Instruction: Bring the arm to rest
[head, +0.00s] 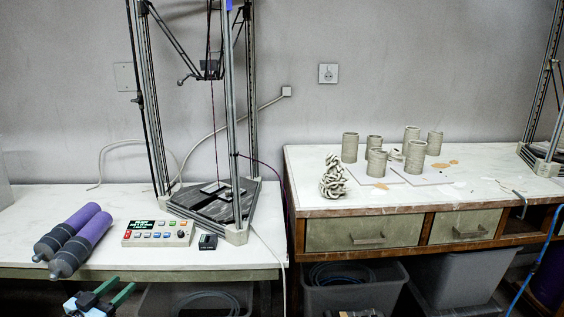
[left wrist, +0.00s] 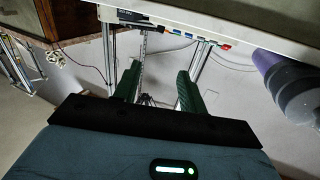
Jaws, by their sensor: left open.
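My left gripper (head: 103,294) shows at the bottom left of the head view, low in front of the left table's front edge. Its two green fingers stand apart with nothing between them. In the left wrist view the same fingers (left wrist: 158,85) are spread and empty, with the table edge beyond them. The left gripper touches nothing that I can see. My right gripper is in neither view.
The left table (head: 30,215) holds two purple cylinders (head: 75,240), a control box (head: 158,233) and a delta printer (head: 205,205). The right table (head: 460,200) holds several grey clay cylinders (head: 350,147) and a coiled clay heap (head: 333,177). Grey bins (head: 352,290) stand below.

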